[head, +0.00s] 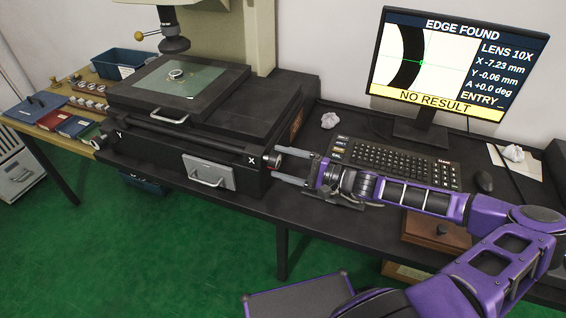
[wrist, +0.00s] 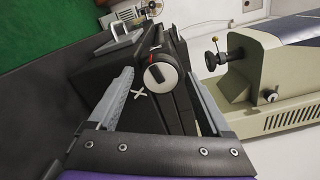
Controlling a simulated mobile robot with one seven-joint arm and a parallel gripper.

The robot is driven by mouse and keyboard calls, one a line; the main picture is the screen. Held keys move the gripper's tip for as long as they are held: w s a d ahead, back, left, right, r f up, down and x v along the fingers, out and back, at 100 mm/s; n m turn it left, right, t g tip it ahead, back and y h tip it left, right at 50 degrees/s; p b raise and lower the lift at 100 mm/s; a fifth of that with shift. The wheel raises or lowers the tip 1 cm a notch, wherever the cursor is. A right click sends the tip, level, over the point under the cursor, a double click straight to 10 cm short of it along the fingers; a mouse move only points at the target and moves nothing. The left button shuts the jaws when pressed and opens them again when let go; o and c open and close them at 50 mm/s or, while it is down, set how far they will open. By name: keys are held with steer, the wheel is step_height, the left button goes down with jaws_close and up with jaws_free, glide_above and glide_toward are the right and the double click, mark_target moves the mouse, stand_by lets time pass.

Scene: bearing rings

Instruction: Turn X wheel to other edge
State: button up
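The X wheel (head: 273,163) is a small dark knob with a pale face on the right side of the measuring machine, beside the white X mark. In the wrist view the X wheel (wrist: 160,75) shows a red mark at its upper left. My gripper (head: 279,165) is open, its two grey fingers pointing at the wheel. In the wrist view the wheel appears between the fingers of my gripper (wrist: 161,78), with a gap on both sides. I cannot tell how far the tips reach over it. The screen (head: 440,60) reads EDGE FOUND, X -7.23 mm, Y -0.06 mm and NO RESULT.
A metal ring (head: 176,75) lies on the glass stage under the lens (head: 174,44). The Y wheel (head: 99,141) is at the machine's front left. A keyboard (head: 395,163) lies behind my arm, a mouse (head: 483,181) to its right, and a wooden box (head: 437,232) stands near my arm.

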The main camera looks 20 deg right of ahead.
steer(key=shift+o, duration=0.3)
steer(key=v, duration=1.7)
steer(key=shift+s+d, duration=0.15)
steer(key=shift+r, duration=0.1)
